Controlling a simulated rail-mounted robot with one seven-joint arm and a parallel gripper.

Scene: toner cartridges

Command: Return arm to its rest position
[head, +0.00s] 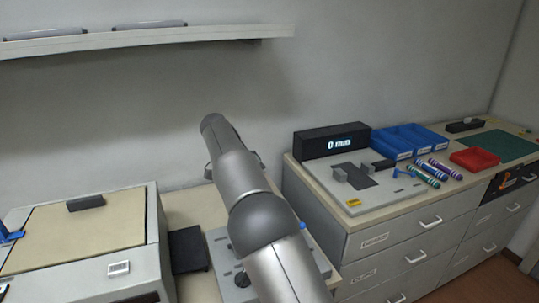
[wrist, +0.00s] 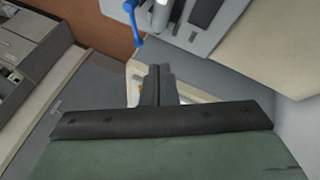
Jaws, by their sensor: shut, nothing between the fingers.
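My arm (head: 257,205) rises from the bottom of the head view and reaches up and back in front of the grey wall. My gripper cannot be made out in the head view. In the wrist view my gripper (wrist: 157,84) shows with its dark fingers together and nothing between them. The fingertips point away from the camera, and some of the surface beyond them is hidden by the gripper.
A printer-like box (head: 85,240) stands left. On the right cabinet are a display reading 0 mm (head: 334,141), a grey fixture (head: 347,203), blue bins (head: 397,142), a red tray (head: 474,160) and colored cylinders (head: 424,174). A shelf (head: 150,37) runs above. A blue lever (wrist: 133,18) shows in the wrist view.

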